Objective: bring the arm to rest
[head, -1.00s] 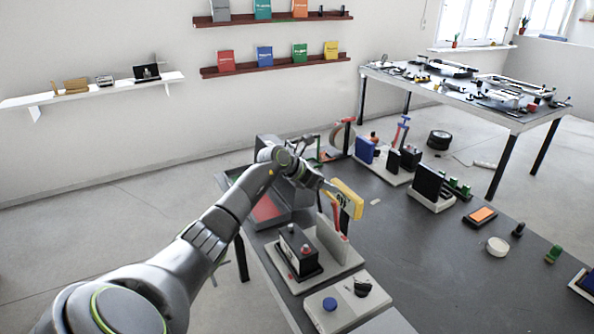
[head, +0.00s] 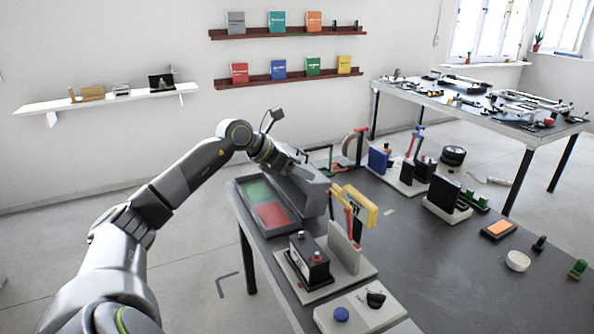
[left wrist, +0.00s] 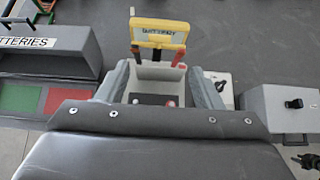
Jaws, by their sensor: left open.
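My left arm (head: 185,185) comes in from the left, raised and bent at the elbow. Its gripper (head: 298,156) is above the back left of the dark workbench, near the grey batteries box, and its fingertips are hard to make out there. In the left wrist view the two grey fingers of my left gripper (left wrist: 158,88) stand wide apart with nothing held between them. Beyond them is the battery stand with a yellow sign (left wrist: 160,33). My right gripper is in neither view.
The batteries box (head: 305,193) has a green and red tray (head: 251,231). A black battery (head: 308,262) sits on a pale stand in front. A plate with a blue button (head: 341,314) is at the near edge. The bench middle (head: 420,250) is mostly clear.

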